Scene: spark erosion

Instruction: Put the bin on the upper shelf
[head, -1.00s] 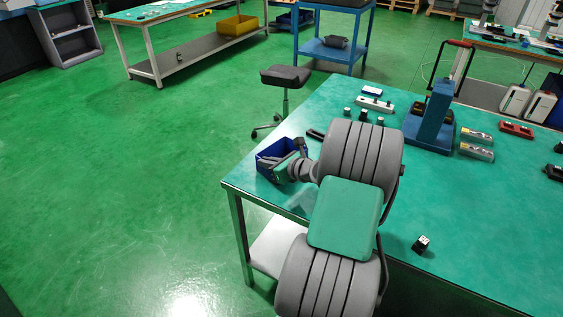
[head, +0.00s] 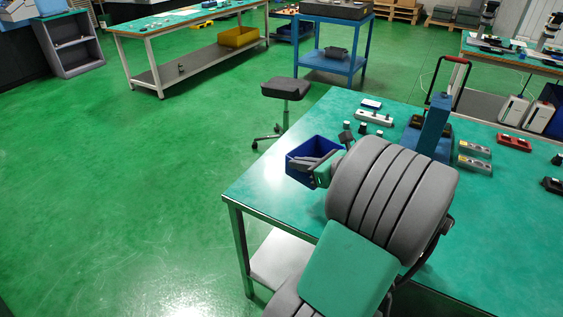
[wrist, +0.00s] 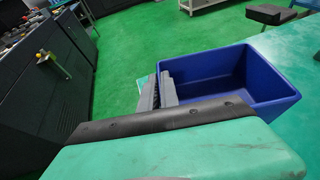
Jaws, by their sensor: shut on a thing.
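A blue open-topped bin (head: 318,145) is at the far left edge of the green-topped table (head: 270,185) in the head view. My gripper (head: 321,166) is shut on its near wall. In the wrist view, the grey fingers (wrist: 166,88) grip the left wall of the bin (wrist: 240,78), which looks empty and roughly upright. I cannot tell how high the bin is above the table. A grey shelf unit (head: 70,43) with open compartments stands at the far left; I cannot tell whether it holds the upper shelf in question.
A blue stand (head: 437,125) and small parts are on the table right of the bin. A black stool (head: 286,88) stands behind the table. A long bench with a yellow bin (head: 238,37) and a blue cart (head: 330,62) are farther back. Green floor on the left is clear.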

